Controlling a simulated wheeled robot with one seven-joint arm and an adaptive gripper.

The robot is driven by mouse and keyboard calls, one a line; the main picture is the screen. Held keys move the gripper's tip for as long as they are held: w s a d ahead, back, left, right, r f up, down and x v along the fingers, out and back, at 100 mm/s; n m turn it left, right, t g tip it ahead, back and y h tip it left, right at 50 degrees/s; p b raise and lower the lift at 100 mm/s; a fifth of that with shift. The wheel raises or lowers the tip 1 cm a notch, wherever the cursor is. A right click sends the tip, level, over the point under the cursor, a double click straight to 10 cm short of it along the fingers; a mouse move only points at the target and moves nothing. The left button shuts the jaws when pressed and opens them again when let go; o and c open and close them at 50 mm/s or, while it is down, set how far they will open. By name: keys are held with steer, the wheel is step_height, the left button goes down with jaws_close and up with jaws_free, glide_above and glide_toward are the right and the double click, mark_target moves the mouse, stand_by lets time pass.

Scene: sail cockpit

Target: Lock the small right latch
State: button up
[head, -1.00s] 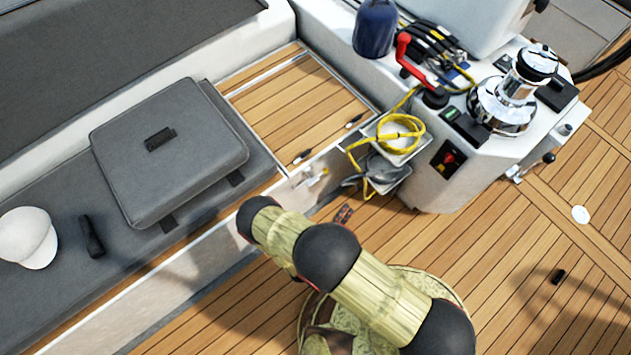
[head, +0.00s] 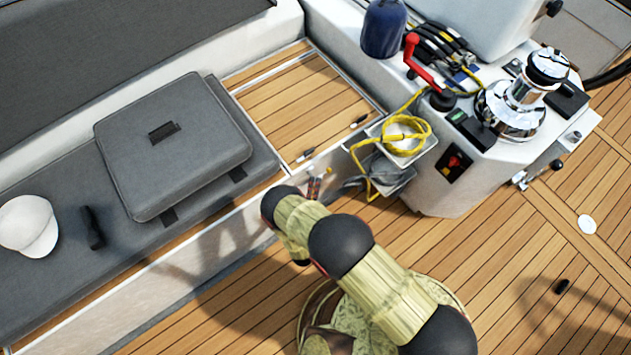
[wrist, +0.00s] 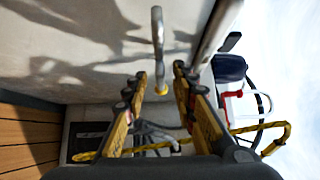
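A curved metal piece with a yellow end (wrist: 157,40), possibly a latch, stands out from the white bench face in the wrist view. My gripper (wrist: 160,74) is open, its two yellow-and-black fingers on either side of the yellow end; I cannot tell whether they touch it. In the head view my gripper (head: 314,187) is small, at the bench's front face below the teak lid (head: 305,95). Two small dark fittings lie along the lid's front edge, a left one (head: 305,155) and a right one (head: 358,121). My arm hides part of the bench face.
A yellow rope (head: 403,136) hangs over a white tray right of the gripper; it also shows in the wrist view (wrist: 262,128). The white console (head: 440,195) with a red handle (head: 420,62) and a chrome winch (head: 512,105) stands further right. A grey cushion (head: 175,145) lies left.

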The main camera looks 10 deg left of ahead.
steer(key=shift+w, duration=1.3)
steer(key=shift+c, duration=1)
jaws_close()
